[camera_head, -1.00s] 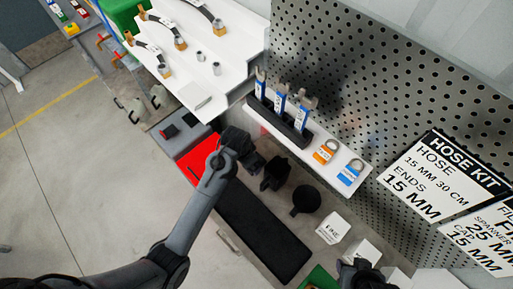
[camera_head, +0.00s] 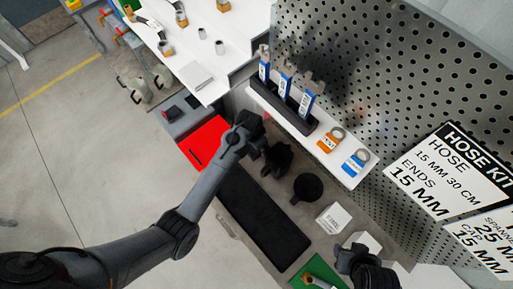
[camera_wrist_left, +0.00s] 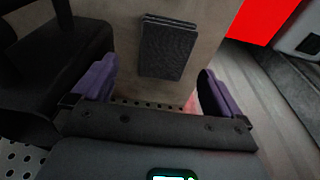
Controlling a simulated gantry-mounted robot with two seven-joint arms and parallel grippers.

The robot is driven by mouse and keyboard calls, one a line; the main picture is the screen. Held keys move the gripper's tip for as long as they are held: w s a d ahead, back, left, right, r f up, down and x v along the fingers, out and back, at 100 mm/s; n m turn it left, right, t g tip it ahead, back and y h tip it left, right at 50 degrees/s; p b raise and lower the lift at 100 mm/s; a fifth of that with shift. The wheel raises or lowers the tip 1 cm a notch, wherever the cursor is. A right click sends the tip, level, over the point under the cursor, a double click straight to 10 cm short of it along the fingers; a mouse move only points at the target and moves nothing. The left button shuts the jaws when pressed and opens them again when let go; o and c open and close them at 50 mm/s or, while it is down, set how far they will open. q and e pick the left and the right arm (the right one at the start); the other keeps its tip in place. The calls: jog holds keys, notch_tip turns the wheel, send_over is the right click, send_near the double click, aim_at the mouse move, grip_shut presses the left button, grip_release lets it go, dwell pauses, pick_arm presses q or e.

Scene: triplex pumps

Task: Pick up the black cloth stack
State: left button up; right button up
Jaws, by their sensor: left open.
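The black cloth stack (camera_wrist_left: 168,48) shows in the left wrist view as a dark, textured, layered rectangle on a grey-beige surface. It lies ahead of my left gripper (camera_wrist_left: 157,88), roughly in line with the gap between its purple-padded fingers. The fingers are apart, with nothing between them. In the head view my left gripper (camera_head: 262,143) is over the bench beside the red panel, and I cannot make out the stack there, perhaps because the arm covers it. My right gripper (camera_head: 365,262) is at the lower right; its fingers are not clear.
A red panel (camera_head: 204,142) and a long black mat (camera_head: 263,222) lie on the bench. A round black object (camera_head: 307,187) and a white box (camera_head: 333,218) stand to the right. A white shelf (camera_head: 345,172) with tools sits against the perforated wall. A dark block (camera_wrist_left: 55,62) is left of the stack.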

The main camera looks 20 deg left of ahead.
pick_arm(q)
jog(key=shift+w+a+f, duration=0.1)
jog(key=shift+w+f, duration=0.1)
jog(key=shift+f, duration=0.95)
jog(key=shift+w+f, duration=0.2)
jog(key=shift+f, duration=0.9)
pick_arm(e)
jog(key=shift+f, duration=0.1)
pick_arm(q)
jog(key=c, duration=1.1)
jog(key=shift+o, duration=0.2)
jog(key=shift+r, duration=0.15)
